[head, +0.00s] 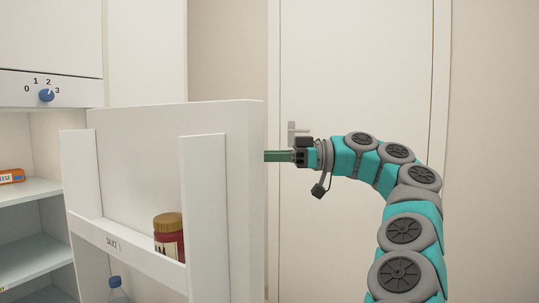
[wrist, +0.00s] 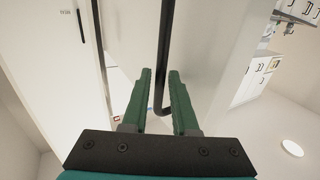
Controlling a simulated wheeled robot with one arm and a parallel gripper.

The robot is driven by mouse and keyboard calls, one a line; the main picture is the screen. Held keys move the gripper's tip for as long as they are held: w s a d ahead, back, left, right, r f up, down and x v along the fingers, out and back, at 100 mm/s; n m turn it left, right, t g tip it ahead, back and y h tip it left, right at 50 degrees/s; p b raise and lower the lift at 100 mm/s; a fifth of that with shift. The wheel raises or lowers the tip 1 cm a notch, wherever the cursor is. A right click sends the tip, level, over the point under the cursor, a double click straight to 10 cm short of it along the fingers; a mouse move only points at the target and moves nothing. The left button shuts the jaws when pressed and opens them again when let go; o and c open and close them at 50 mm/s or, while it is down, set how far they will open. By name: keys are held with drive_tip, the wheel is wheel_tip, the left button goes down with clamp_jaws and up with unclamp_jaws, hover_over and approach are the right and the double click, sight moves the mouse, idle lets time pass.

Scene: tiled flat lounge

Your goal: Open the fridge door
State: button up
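The white fridge door (head: 155,135) stands open in the head view, its inner side facing me, with a rack along it. My gripper (wrist: 160,72) is at the outer side of the door; in the head view its green fingers (head: 278,156) reach left to the door's right edge, and their tips are hidden behind it. In the wrist view the two green fingers are apart, with the black door handle (wrist: 165,40) showing in the gap between them. I cannot tell whether they touch it.
A red jar with a brown lid (head: 169,236) stands in the door rack labelled sauce. The open fridge shelves (head: 30,190) are at the left, with an orange packet (head: 11,177) on one. A dial (head: 46,96) sits above. A closed room door (head: 350,70) stands behind my arm.

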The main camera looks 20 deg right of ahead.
drive_tip(key=p+v, duration=0.3)
drive_tip(key=v, duration=0.4)
drive_tip(key=shift+p, duration=0.3)
idle(0.8)
